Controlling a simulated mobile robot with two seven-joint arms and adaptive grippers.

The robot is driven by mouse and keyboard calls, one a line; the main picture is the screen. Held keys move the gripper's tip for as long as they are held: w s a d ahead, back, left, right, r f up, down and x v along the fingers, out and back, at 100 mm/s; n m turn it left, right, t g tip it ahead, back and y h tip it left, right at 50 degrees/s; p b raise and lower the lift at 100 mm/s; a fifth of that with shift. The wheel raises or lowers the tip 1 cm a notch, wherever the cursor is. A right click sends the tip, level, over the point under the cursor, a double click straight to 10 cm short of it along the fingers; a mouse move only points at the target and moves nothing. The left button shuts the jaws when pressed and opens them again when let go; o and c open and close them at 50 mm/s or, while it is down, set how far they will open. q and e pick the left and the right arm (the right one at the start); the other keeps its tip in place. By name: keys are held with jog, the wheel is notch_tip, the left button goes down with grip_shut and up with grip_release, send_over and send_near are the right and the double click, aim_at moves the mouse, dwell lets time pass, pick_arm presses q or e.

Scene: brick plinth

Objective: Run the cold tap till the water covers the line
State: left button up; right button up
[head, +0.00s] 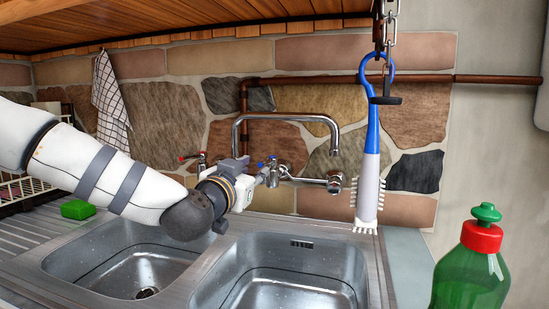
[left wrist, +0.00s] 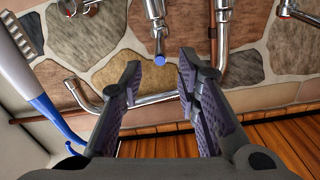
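The cold tap shows its blue-marked end (left wrist: 160,61) in the left wrist view, on a chrome body. In the head view the blue tap (head: 272,160) is at the wall, partly behind my left gripper (head: 267,171). In the left wrist view my left gripper (left wrist: 160,64) is open, with the blue end seen between its fingertips; contact cannot be told. The curved chrome spout (head: 285,117) reaches over the right basin (head: 240,262). No running water is visible. A faint line runs along the right basin's wall. My right gripper is out of view.
A red-marked tap (head: 191,157) is left of my gripper. A blue-handled brush (head: 369,170) hangs at right. A green bottle (head: 470,278) stands front right. A green sponge (head: 78,210) lies on the drainer. The left basin (head: 75,262) lies under my arm.

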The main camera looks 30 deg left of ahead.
aim_at(271, 158)
pick_arm(q)
jog(key=x, duration=1)
jog(key=shift+w, duration=0.2)
jog(key=shift+c, duration=0.6)
grip_shut()
